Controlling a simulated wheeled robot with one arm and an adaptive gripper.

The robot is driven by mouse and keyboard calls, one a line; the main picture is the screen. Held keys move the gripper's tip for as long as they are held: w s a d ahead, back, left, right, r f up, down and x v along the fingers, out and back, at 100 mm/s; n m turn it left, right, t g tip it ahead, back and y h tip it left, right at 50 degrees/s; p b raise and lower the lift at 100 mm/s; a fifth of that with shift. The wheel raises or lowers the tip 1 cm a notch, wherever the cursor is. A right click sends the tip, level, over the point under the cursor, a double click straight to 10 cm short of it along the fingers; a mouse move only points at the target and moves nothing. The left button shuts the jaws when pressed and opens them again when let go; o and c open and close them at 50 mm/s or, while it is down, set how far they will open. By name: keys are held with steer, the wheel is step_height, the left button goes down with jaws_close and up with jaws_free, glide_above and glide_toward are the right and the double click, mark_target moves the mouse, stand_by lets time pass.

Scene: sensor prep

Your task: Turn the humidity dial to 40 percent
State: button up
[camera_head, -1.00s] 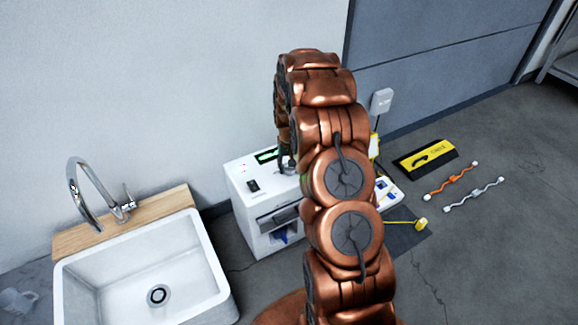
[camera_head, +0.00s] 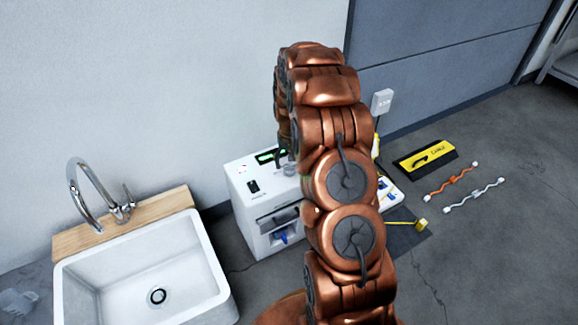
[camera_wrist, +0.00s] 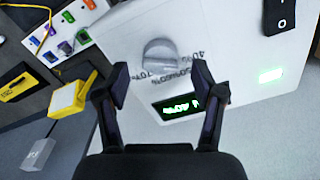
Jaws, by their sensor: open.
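The humidity dial is a round grey knob (camera_wrist: 160,54) on top of a white machine (camera_wrist: 225,25), with percent marks such as 40% and 70% printed beside it. A dark display with green digits (camera_wrist: 180,107) lies close to the knob. My gripper (camera_wrist: 160,72) is open over the machine's top, with the knob just beyond and between its fingertips in the wrist view. I cannot tell whether a finger touches the knob. In the head view the white machine (camera_head: 236,185) stands right of the sink, and my arm hides part of its top.
A black switch (camera_wrist: 282,14) and a green-lit patch (camera_wrist: 271,75) are on the machine's top. A white sink (camera_head: 85,270) with a tall faucet stands to the left. A yellow-black case (camera_head: 425,158) and orange (camera_head: 450,181) and white cords lie on the floor at right.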

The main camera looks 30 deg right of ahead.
step_height(320, 180, up, 10)
steer(key=shift+f, duration=0.2)
stand_by(0.4)
step_height(320, 180, up, 13)
steer(key=n+p, duration=0.1)
steer(key=p, duration=0.6)
glide_above(289, 167)
steer(key=s+a, duration=0.5)
steer(key=a, duration=0.2)
steer(key=s+a+r+n+p, duration=0.1)
steer(key=s+a+r+p, duration=0.4)
steer(key=r, duration=0.3)
steer(key=s+a+r+n+p, duration=0.1)
steer(key=s+a+r+p, duration=0.4)
steer(key=r, duration=0.3)
steer(key=s+a+r+n+g+p, duration=0.1)
steer(key=s+a+r+p, duration=0.2)
steer(key=s+r+p, duration=0.4)
steer(key=s+a+r+n+p, duration=0.1)
steer(key=s+a+r+p, duration=0.3)
steer(key=s, duration=1.2)
step_height(289, 167, up, 4)
steer(key=p, duration=0.3)
steer(key=shift+g, duration=0.4)
steer(key=shift+r, duration=0.1)
steer(key=shift+c, duration=0.2)
